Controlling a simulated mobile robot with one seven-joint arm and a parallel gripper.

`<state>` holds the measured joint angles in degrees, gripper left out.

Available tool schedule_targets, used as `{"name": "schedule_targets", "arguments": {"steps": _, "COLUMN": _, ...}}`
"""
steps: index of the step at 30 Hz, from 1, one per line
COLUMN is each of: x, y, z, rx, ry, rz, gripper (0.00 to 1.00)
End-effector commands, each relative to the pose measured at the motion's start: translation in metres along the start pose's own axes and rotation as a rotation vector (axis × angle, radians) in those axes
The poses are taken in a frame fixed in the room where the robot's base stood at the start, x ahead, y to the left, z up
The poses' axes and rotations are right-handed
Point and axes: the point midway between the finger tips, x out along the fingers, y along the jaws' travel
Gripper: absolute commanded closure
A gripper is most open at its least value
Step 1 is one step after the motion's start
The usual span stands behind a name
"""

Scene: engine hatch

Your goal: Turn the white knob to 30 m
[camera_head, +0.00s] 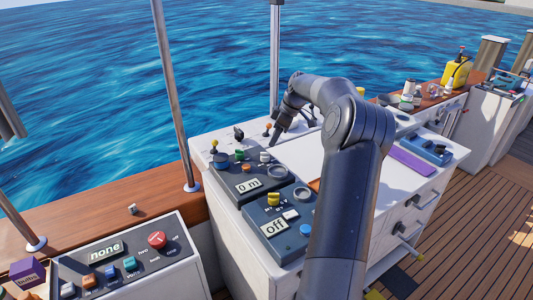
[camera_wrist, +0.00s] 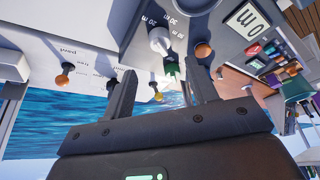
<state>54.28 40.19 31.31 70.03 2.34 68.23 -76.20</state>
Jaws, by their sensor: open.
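The white knob (camera_head: 264,155) stands on the dark panel (camera_head: 232,182), whose display (camera_head: 249,186) reads "0 m".
Small levers with coloured balls, including an orange one (camera_head: 267,126), stand behind. A second panel (camera_head: 292,246) reading "Off" is in front.

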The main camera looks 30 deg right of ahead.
Motion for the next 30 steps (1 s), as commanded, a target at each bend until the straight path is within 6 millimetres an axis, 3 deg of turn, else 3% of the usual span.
{"name": "schedule_targets", "arguments": {"steps": 6, "x": 0.044, "y": -0.001, "z": -0.001, "rx": 0.0, "ry": 0.0, "rz": -0.004, "gripper": 0.47}}
{"name": "schedule_targets", "arguments": {"steps": 12, "x": 0.074, "y": -0.001, "z": -0.001, "rx": 0.001, "ry": -0.001, "rz": -0.001, "gripper": 0.47}}
{"name": "schedule_targets", "arguments": {"steps": 18, "x": 0.087, "y": -0.001, "z": -0.001, "rx": 0.0, "ry": -0.001, "rz": 0.0, "gripper": 0.47}}
{"name": "schedule_targets", "arguments": {"steps": 26, "x": 0.087, "y": -0.001, "z": -0.001, "rx": 0.001, "ry": -0.001, "rz": 0.0, "gripper": 0.47}}
{"name": "schedule_targets", "arguments": {"steps": 30, "x": 0.087, "y": -0.001, "z": -0.001, "rx": 0.001, "ry": -0.001, "rz": 0.0, "gripper": 0.58}}
